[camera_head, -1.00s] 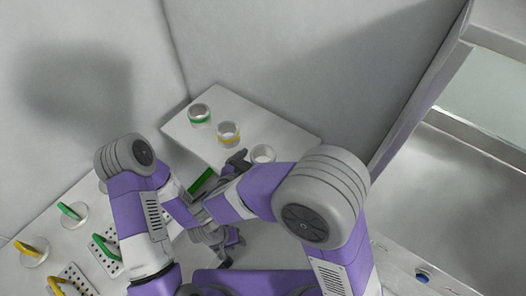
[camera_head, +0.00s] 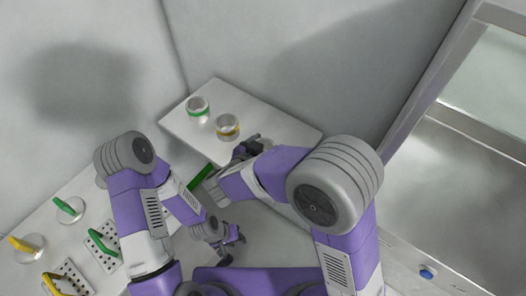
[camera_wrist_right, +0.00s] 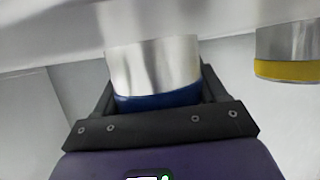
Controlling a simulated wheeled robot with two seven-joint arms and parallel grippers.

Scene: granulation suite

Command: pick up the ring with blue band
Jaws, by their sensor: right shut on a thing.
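The ring with blue band (camera_wrist_right: 153,75) is a shiny metal ring with a dark blue strip around its lower part in the right wrist view. My right gripper (camera_wrist_right: 156,98) is shut on it, one dark finger on each side. In the head view my right gripper (camera_head: 250,146) is over the white table, and my arm and gripper hide the ring there. I cannot tell whether the ring still touches the table. My left gripper (camera_head: 234,243) is lower in the head view, open and empty, away from the rings.
A yellow-banded ring (camera_head: 227,126) stands close beside my right gripper, also in the right wrist view (camera_wrist_right: 288,55). A green-banded ring (camera_head: 197,106) stands farther left on the white table (camera_head: 170,122). Perforated blocks (camera_head: 66,279) and green and yellow handles (camera_head: 68,207) lie at left.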

